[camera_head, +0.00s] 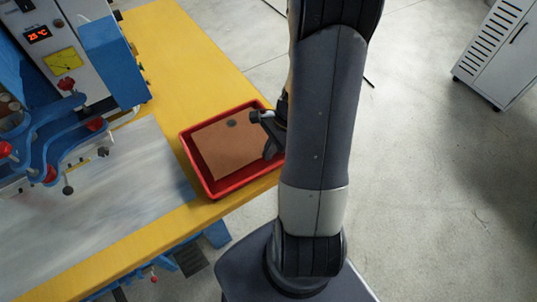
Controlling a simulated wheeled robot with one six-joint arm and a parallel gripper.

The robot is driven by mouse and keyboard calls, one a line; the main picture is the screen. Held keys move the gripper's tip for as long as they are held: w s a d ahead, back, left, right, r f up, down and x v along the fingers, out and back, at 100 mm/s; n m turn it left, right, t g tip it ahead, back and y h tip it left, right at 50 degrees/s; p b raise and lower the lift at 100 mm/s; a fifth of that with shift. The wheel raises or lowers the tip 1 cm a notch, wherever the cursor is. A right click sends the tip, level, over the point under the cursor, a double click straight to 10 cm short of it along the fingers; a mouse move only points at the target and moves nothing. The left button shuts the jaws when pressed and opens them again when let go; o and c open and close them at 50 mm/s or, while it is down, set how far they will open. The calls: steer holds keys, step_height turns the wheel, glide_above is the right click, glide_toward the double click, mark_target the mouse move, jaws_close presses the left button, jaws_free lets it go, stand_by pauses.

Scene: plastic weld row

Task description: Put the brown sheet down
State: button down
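The brown sheet (222,150) is a flat, roughly rectangular piece with a small dark spot near its far edge. It lies over the inside of a red tray (217,190), within the tray's rim as seen from here. My gripper (266,134) is at the sheet's right side, over the tray's right rim. Its two dark fingers stand apart, one toward the far corner and one nearer. I see no sheet pinched between them. My arm hides part of the gripper, and I cannot tell whether a finger touches the sheet.
The tray stands on a yellow table (190,50), near its right edge. A blue and grey machine (110,60) with red knobs stands at left, beside a grey plate (120,195). A white cabinet (500,60) stands at far right. The floor right of my arm is clear.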

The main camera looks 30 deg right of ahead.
steer(key=shift+f, duration=1.45)
steer(key=c, duration=2.1)
jaws_free()
steer(key=shift+o, duration=0.9)
steer(key=shift+r, duration=0.25)
steer(key=v, duration=1.1)
steer(key=shift+d+r+p, duration=0.15)
steer(key=shift+r+p, duration=0.15)
steer(key=shift+r, duration=0.05)
